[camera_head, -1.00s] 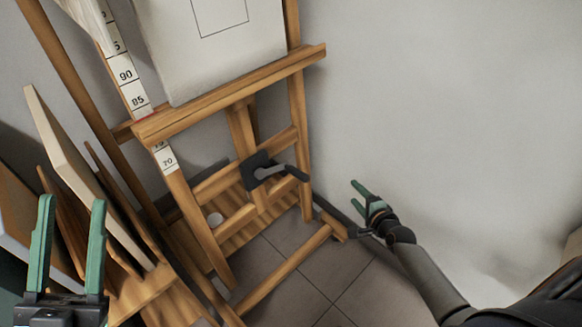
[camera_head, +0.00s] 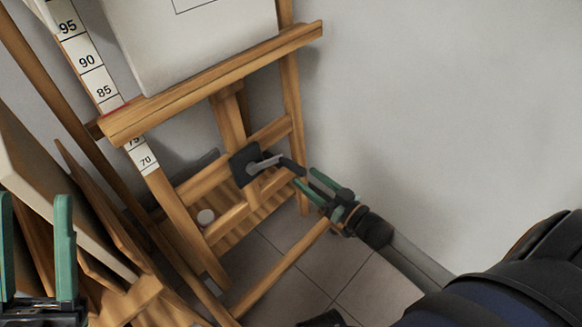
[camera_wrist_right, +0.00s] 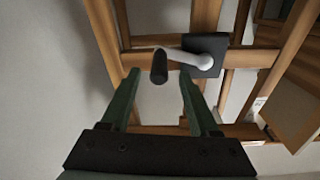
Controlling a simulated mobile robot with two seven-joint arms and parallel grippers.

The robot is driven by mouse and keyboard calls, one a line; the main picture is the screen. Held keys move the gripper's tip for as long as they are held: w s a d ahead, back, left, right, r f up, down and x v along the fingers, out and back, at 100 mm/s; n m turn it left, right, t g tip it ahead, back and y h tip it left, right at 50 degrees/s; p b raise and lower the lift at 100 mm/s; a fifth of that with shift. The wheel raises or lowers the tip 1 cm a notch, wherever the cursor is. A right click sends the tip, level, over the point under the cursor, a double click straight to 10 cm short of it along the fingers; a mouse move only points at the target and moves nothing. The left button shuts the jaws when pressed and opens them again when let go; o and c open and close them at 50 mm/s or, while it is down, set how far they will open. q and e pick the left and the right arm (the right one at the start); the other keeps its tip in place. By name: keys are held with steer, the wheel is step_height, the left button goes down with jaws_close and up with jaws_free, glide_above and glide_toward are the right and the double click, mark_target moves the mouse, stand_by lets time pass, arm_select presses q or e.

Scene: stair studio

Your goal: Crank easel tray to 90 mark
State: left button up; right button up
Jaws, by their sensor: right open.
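The wooden easel tray (camera_head: 215,84) carries a pale canvas (camera_head: 195,45). The numbered scale (camera_head: 86,62) runs up the left post. The tray's left end, by a red line, sits just below the 85 mark, with 90 above it. The crank (camera_head: 262,163) has a dark mounting plate, a grey arm and a black grip (camera_head: 291,165) pointing right. My right gripper (camera_head: 305,177) is open beside the grip. In the right wrist view the grip (camera_wrist_right: 159,67) lies ahead, between the open fingertips in the picture. My left gripper (camera_head: 35,200) is open and empty at lower left.
Wooden boards and panels (camera_head: 100,205) lean at the left near my left gripper. The easel's lower rails and right leg (camera_head: 292,100) stand close around the crank. The pale wall (camera_head: 430,110) is bare on the right. Tiled floor (camera_head: 300,275) shows below.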

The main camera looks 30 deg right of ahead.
mark_target(283, 159)
steer(key=b+x, duration=0.1)
steer(key=x, duration=0.6)
steer(key=shift+b, duration=0.4)
jaws_close()
stand_by(0.9)
